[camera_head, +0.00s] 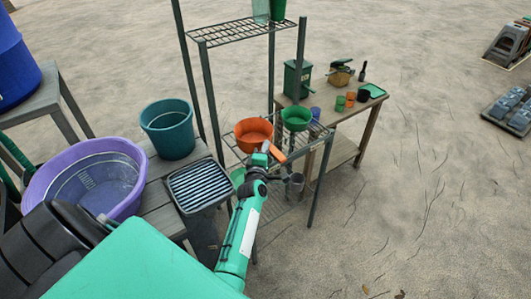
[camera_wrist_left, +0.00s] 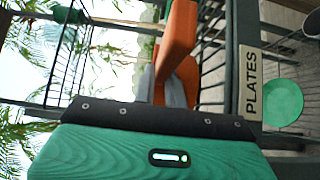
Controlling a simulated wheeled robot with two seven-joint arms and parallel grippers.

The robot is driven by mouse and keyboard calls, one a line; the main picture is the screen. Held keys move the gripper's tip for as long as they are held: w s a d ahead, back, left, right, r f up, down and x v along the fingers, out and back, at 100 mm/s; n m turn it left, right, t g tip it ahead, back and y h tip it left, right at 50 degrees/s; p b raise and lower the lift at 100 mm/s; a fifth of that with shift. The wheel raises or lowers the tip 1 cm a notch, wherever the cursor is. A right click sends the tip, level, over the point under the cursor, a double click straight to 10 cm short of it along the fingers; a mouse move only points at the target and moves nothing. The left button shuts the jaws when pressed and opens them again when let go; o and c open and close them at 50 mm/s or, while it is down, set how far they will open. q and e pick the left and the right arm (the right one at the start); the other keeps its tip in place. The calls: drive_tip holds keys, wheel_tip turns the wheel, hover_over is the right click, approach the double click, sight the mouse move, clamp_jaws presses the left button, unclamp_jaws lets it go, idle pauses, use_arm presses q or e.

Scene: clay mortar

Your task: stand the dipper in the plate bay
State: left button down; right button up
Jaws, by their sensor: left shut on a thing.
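My left gripper (camera_head: 266,157) is at the front of the wire rack, just below an orange bowl shape (camera_head: 253,132). It is shut on an orange bar-like part, which I take to be the dipper's handle (camera_head: 275,152). In the left wrist view the orange dipper (camera_wrist_left: 179,35) rises between the grey fingers (camera_wrist_left: 160,86). I cannot tell whether the orange bowl shape belongs to it. A PLATES label (camera_wrist_left: 251,84) is on the rack's dark bar, right of the dipper. A green plate (camera_wrist_left: 283,102) shows beyond it. The inside of the plate bay is mostly hidden.
A green bowl (camera_head: 296,117) sits on the rack, right of the orange bowl shape. A grey cup (camera_head: 296,181) is lower on the rack. A striped drainer tray (camera_head: 197,184), teal bucket (camera_head: 168,128) and purple tub (camera_head: 90,178) are left.

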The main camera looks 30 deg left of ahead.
use_arm(q)
drive_tip(key=shift+r, duration=0.1)
drive_tip(key=shift+f, duration=0.2)
drive_tip(key=c, duration=1.5)
unclamp_jaws()
drive_tip(key=shift+o, duration=0.2)
use_arm(e)
drive_tip(key=shift+a, duration=0.3)
